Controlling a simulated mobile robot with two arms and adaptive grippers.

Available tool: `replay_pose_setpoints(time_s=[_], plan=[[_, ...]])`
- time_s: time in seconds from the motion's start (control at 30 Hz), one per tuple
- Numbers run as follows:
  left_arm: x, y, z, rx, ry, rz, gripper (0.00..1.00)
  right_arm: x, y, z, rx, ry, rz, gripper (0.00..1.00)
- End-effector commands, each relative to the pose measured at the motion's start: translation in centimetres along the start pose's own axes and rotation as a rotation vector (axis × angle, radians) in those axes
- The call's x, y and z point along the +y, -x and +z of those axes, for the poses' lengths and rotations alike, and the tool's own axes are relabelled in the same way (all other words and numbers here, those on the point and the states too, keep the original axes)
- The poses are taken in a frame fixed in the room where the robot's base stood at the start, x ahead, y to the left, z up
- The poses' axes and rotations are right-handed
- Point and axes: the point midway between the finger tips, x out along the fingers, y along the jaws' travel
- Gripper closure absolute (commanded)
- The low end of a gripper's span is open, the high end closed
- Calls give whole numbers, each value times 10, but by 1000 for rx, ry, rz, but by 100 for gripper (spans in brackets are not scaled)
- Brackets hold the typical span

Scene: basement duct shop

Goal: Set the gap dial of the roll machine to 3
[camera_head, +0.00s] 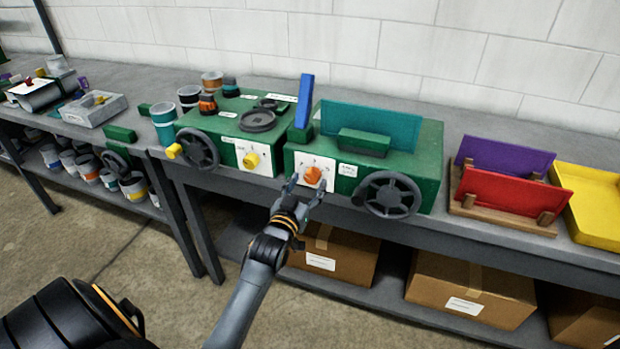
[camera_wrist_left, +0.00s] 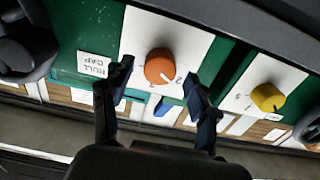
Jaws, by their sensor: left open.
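The roll machine is a green box (camera_head: 425,150) on the grey bench, with a teal plate and a black handwheel (camera_head: 388,195). Its orange gap dial (camera_head: 312,175) sits on a white scale plate on the front. In the left wrist view the dial (camera_wrist_left: 158,66) appears beside an upside-down "ROLL GAP" label (camera_wrist_left: 94,66); a 2 shows near the dial's edge. My left gripper (camera_head: 306,187) is open in front of the dial. In the wrist view its two fingers (camera_wrist_left: 157,84) stand apart on either side below the dial, with no clear contact. My right gripper is not in view.
A second green machine stands left, with a yellow dial (camera_head: 251,160) and handwheel (camera_head: 198,149). An upright blue bar (camera_head: 304,100) stands between them. Right are purple (camera_head: 505,157) and red (camera_head: 515,195) plates in a wooden rack and a yellow tray (camera_head: 597,207). Cardboard boxes (camera_head: 470,290) sit below.

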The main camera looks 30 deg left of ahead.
Motion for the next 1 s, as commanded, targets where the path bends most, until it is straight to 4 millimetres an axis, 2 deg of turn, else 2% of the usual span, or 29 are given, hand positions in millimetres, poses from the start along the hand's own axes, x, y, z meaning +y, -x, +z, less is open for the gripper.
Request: replay_pose_setpoints(time_s=[0.1, 0.2, 0.5, 0.77, 1.0], plan=[[0, -13, 0, 0, 0, 0, 40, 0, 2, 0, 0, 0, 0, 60], [0, -18, 0, -1, 0, 0, 40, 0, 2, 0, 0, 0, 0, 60], [0, -20, 1, -1, 0, 0, 40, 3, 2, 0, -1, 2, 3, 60], [0, -20, 1, -1, 0, 0, 93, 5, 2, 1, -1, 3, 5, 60], [0, -20, 0, -1, -13, 0, 95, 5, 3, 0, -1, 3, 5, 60]])
